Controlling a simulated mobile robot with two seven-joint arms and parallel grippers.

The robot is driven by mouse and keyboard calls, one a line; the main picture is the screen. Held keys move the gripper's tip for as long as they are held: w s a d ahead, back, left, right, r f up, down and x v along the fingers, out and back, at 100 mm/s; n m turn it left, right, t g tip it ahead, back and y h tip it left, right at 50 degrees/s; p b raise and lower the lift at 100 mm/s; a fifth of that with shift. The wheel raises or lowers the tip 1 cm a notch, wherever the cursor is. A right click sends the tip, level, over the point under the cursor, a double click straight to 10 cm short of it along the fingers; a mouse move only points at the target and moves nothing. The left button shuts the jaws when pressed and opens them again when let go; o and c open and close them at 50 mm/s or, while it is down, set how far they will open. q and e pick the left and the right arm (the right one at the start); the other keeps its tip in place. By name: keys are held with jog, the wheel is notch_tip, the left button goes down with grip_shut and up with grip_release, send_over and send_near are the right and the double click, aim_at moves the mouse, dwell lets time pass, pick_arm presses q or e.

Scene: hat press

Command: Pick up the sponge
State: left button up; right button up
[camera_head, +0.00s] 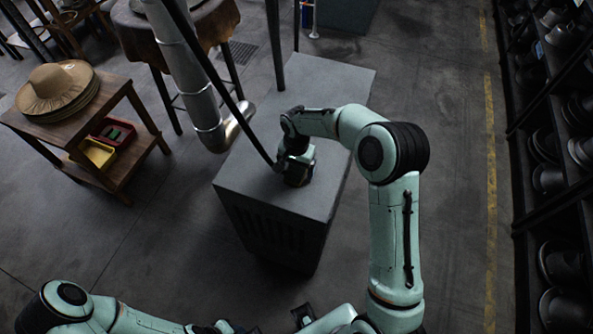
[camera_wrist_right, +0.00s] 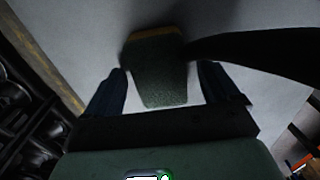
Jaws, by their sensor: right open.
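The sponge (camera_wrist_right: 158,82) shows in the right wrist view as a dark green, rough block with a yellow-brown far edge. It is on the grey top of the cabinet (camera_head: 335,85). My right gripper (camera_head: 297,176) is low over the cabinet top in the head view and largely hides the sponge there. In the right wrist view, its two dark fingers are open on either side of the sponge, with gaps visible between. My left arm shows along the bottom left of the head view, but I cannot make out its gripper.
A black hose (camera_head: 222,85) comes down close to my right gripper. A metal pipe (camera_head: 190,70) hangs to its left. Shelves of dark forms (camera_head: 550,180) line the right.

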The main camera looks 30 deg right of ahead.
aim_at(296, 169)
jog(key=shift+f, duration=0.3)
jog(key=c, duration=1)
pick_arm(q)
jog(key=shift+w+r+p, duration=0.4)
jog(key=shift+r+p, duration=0.05)
jog(key=shift+r, duration=0.15)
jog(key=shift+w+r+p, duration=0.35)
jog(key=shift+r+p, duration=0.1)
jog(key=shift+r, duration=0.1)
pick_arm(e)
notch_tip(296, 169, up, 20)
jog(key=shift+r, duration=0.1)
jog(key=shift+o, duration=0.2)
